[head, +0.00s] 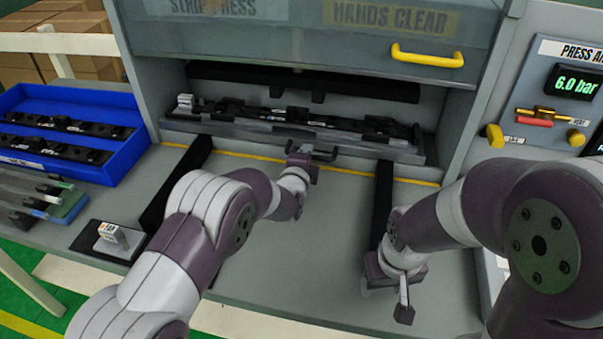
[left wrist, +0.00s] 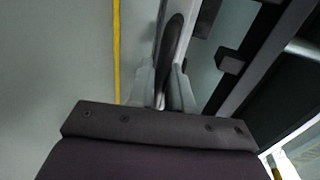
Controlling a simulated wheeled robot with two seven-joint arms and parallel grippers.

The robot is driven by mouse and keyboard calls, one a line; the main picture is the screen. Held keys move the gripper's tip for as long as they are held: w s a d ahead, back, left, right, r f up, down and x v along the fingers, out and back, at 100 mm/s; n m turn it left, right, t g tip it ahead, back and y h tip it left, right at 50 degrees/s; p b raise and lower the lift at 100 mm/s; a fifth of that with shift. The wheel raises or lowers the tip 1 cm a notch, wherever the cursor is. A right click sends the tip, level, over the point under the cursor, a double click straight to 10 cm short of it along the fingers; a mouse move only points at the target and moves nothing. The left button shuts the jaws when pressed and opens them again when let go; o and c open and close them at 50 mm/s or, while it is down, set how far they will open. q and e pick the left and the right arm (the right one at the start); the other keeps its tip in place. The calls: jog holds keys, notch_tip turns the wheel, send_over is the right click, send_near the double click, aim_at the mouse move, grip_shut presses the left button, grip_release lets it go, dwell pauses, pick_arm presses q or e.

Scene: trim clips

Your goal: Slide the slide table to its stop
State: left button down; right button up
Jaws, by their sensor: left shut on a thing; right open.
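The slide table (head: 190,127) is a long dark grey plate carrying black trim parts, lying inside the press opening beyond the yellow line (head: 235,155). Its black bar handle (head: 325,156) is on the front edge. My left gripper (head: 306,152) is at that handle and shut on it. In the left wrist view the fingers (left wrist: 173,88) close around the dark handle bar (left wrist: 172,45). My right gripper (head: 404,300) is open and empty, low over the grey bench right of the right black rail (head: 382,205).
A blue tray (head: 130,160) with black parts stands at the left. The raised guard has a yellow handle (head: 427,55). The bench between the rails is clear apart from my left arm.

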pick_arm(q)
jog(key=shift+w+d, duration=0.1)
jog(key=shift+w, duration=0.2)
pick_arm(e)
jog(key=shift+f, duration=0.15)
pick_arm(q)
jog(key=shift+r, duration=0.2)
pick_arm(e)
jog(key=shift+s, duration=0.2)
